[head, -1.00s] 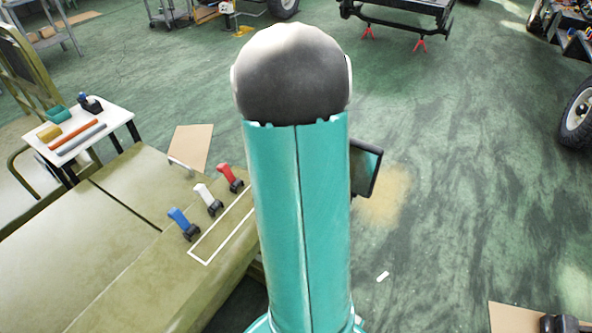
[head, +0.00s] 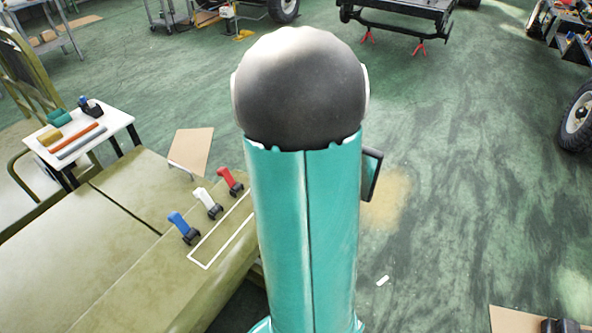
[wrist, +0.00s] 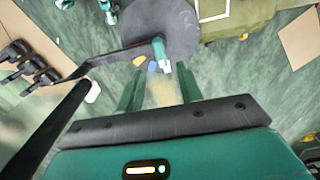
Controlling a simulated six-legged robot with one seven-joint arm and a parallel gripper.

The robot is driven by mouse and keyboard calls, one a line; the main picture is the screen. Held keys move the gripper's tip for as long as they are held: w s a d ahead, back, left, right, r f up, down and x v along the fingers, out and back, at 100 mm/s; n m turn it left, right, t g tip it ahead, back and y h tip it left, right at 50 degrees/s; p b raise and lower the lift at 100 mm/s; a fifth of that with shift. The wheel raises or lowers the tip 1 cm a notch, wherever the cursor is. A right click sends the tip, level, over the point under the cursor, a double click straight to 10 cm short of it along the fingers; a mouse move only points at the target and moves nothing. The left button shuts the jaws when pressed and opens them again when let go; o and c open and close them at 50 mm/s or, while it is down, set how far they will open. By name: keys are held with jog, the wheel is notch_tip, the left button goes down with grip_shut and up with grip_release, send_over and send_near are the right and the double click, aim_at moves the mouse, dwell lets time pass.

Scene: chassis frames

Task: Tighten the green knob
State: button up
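In the wrist view, a small upright green piece (wrist: 159,50) with a pale lower end shows in front of a dark grey round plate (wrist: 182,28). It looks like the green knob, but it is too small to be sure. My gripper (wrist: 159,82) has its two green fingers spread apart with nothing held between them. The green piece appears just beyond the fingertips, between them in the picture; I see no contact. In the head view my own arm fills the middle and hides my gripper; no green knob shows there.
Small blue and yellow pieces (wrist: 145,63) show beside the green piece. Dark bars (wrist: 70,120) cross the wrist view's left. In the head view, blue (head: 184,228), white (head: 208,201) and red (head: 229,181) levers stand on an olive chassis (head: 100,250). Floor right is mostly clear.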

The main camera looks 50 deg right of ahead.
notch_tip(320, 180, up, 8)
jog(key=shift+f, duration=0.15)
dwell(0.6)
jog(key=w+a+r+n+t, duration=0.15)
jog(key=a+n, duration=0.25)
jog(key=a, duration=0.5)
jog(key=a+r+n+t, duration=0.15)
jog(key=a+n, duration=0.25)
jog(key=a, duration=0.4)
jog(key=a+r+n+t, duration=0.1)
jog(key=a+r+n, duration=0.2)
jog(key=a, duration=0.6)
jog(key=s+a+f+n+t, duration=0.1)
jog(key=s+a+n, duration=0.3)
jog(key=a, duration=0.6)
jog(key=shift+s+f+n+t, duration=0.2)
jog(key=shift+n+t, duration=0.1)
jog(key=shift+n, duration=0.8)
jog(key=shift+d, duration=0.25)
